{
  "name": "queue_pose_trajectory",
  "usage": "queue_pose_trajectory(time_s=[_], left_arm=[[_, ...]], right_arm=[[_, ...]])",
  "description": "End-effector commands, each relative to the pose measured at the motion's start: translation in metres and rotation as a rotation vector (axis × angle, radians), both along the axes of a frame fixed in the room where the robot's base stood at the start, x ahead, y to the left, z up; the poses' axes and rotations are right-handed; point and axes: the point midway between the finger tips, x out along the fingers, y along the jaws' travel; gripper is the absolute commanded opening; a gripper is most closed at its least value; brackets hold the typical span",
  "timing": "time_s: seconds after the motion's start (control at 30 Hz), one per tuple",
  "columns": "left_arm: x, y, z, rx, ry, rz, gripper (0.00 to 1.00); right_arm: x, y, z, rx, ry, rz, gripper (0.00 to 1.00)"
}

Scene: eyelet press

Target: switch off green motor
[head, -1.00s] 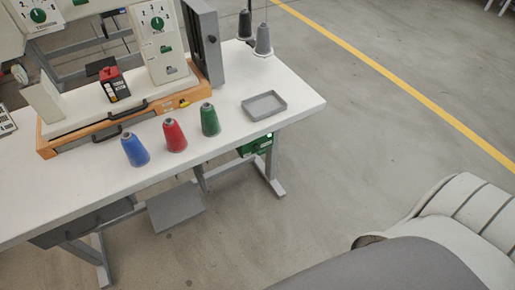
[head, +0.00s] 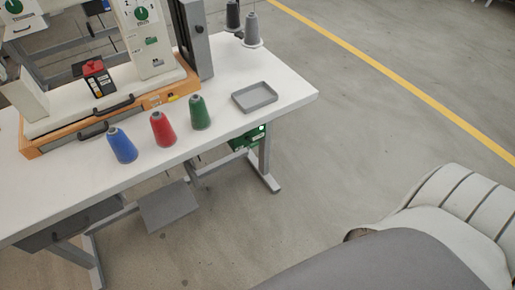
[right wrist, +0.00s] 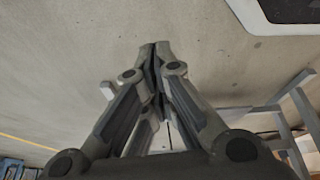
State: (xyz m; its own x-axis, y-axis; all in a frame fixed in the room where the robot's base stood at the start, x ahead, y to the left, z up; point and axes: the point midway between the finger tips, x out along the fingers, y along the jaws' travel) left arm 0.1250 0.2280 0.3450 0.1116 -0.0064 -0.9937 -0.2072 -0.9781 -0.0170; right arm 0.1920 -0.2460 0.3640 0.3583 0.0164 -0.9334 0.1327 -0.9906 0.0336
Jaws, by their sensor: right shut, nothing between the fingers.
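The green motor (head: 248,140) hangs under the right end of the white table (head: 225,138) in the head view, partly hidden by the tabletop edge and the table leg. A small light spot shows on its right side; I cannot make out a switch clearly. My right gripper (right wrist: 161,48) shows in the right wrist view, its fingers together and empty, above the bare floor and apart from the table. My left gripper is in neither view.
Blue (head: 121,146), red (head: 162,129) and green (head: 199,113) thread cones stand near the table's front edge, beside a grey tray (head: 255,97). The press (head: 110,90) stands behind them. A grey pedal (head: 168,206) sits below.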

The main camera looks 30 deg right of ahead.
Motion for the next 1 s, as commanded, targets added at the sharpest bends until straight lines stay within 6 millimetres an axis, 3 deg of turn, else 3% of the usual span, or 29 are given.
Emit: queue_pose_trajectory(time_s=[0.03, 0.1, 0.27, 0.5, 0.73, 0.9, 1.0], left_arm=[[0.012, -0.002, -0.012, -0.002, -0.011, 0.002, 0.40], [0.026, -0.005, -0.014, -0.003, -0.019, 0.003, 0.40], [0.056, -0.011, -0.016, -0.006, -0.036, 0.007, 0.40], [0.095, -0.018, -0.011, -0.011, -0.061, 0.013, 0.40], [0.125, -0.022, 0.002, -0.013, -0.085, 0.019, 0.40], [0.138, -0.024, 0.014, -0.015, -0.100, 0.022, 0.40], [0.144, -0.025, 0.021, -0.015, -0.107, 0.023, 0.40]], right_arm=[[0.029, -0.005, -0.003, 0.006, -0.079, -0.017, 0.00], [0.065, -0.011, 0.009, 0.017, -0.183, -0.041, 0.00], [0.139, -0.028, 0.049, 0.036, -0.420, -0.085, 0.00], [0.223, -0.055, 0.136, 0.061, -0.778, -0.122, 0.00], [0.267, -0.073, 0.242, 0.087, -1.120, -0.123, 0.00], [0.274, -0.077, 0.314, 0.107, -1.330, -0.105, 0.00], [0.272, -0.078, 0.345, 0.117, -1.415, -0.095, 0.00]])
